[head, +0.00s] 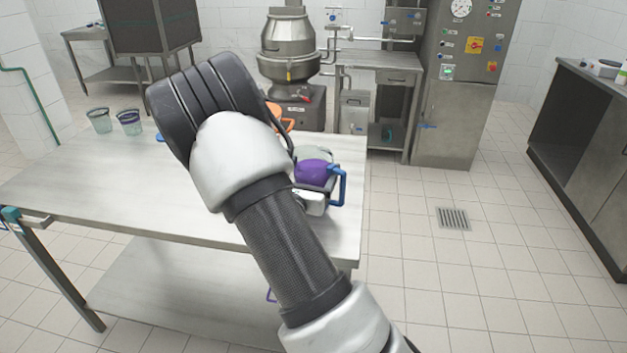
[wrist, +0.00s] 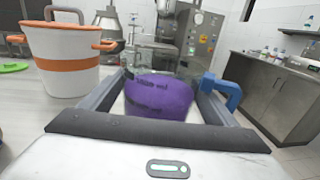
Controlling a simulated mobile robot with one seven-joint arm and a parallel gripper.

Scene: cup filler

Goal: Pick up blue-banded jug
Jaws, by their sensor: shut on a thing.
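The clear jug with a blue handle (head: 341,186) stands near the right end of the steel table, partly hidden by my arm. My gripper (head: 318,188) is at the jug with its jaws closed around it. In the wrist view the jug's clear rim (wrist: 158,71) and blue handle (wrist: 228,92) show beyond and right of the jaws. A rounded purple surface with dark lettering (wrist: 160,97) fills the space between the jaws; I cannot tell whether it is part of the jug. The jug's blue band is not clearly visible, and its base is hidden.
A white bucket with orange bands (wrist: 62,72) stands close on the left in the wrist view. Two clear containers (head: 99,121) (head: 130,123), one blue-rimmed, stand at the table's far left. The steel table (head: 110,195) is largely clear. Open tiled floor (head: 450,270) lies right.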

